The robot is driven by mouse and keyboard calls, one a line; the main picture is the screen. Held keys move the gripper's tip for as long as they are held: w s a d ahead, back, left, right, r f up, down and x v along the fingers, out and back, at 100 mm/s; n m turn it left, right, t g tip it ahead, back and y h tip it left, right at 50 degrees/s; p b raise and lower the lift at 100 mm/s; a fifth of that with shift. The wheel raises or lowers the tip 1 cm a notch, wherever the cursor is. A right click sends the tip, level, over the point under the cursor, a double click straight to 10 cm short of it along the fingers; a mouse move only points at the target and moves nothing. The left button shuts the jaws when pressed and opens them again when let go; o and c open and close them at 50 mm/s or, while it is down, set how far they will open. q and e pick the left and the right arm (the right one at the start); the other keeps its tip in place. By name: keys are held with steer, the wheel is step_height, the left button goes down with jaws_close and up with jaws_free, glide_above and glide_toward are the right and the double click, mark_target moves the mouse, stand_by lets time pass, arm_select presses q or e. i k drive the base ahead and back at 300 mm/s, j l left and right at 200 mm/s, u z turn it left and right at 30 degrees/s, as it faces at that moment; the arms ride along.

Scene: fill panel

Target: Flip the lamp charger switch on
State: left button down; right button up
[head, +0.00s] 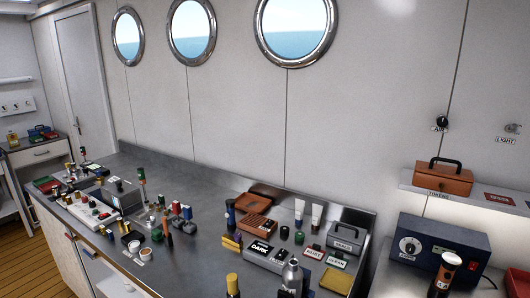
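A dark blue box (452,240) stands at the right on a lower surface. It has a round knob (410,246) with a small white label below it, and a dark cord at its right. It looks like the charger, but its lettering is too small to read. A dark cylinder with an orange and white top (444,275), perhaps a lamp, stands upright in front and hides part of the box. The switch position cannot be told. Neither of my grippers is in view.
A shelf (410,185) above the blue box holds a brown case (442,178). Wall fittings labelled AIR (441,124) and LIGHT (511,128) are higher up. The steel counter (200,262) at left is crowded with bottles, tins and small tools; its front middle is clear.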

mark_target(473, 265)
steer(key=z, duration=1.45)
